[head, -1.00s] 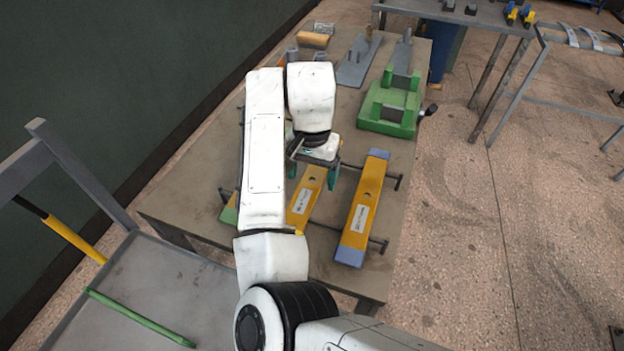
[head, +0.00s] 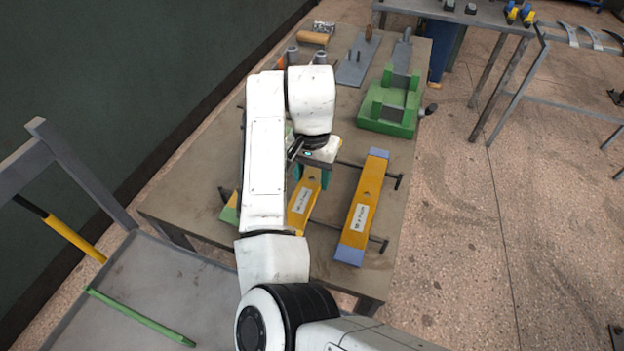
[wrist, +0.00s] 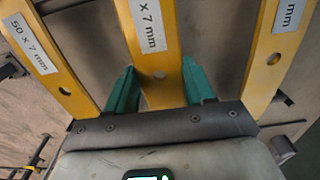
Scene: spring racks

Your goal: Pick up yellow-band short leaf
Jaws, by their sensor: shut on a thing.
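The middle yellow leaf (head: 303,203) lies on the bench rack with a white label on it. My arm hides part of its length, and I cannot clearly make out its end band. My gripper (head: 312,176) is over its far part. In the wrist view the teal fingers stand on both sides of the middle leaf (wrist: 161,62), close to its hole, and are shut on it. Its label reads "x 7 mm" in part. The leaf still appears level with its neighbours.
A longer yellow leaf with blue ends (head: 364,207) lies to the right on dark bars. Another leaf with a green end (head: 229,215) is mostly hidden by my arm. A green vise (head: 390,112) stands beyond. A grey cart (head: 165,290) is at the lower left.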

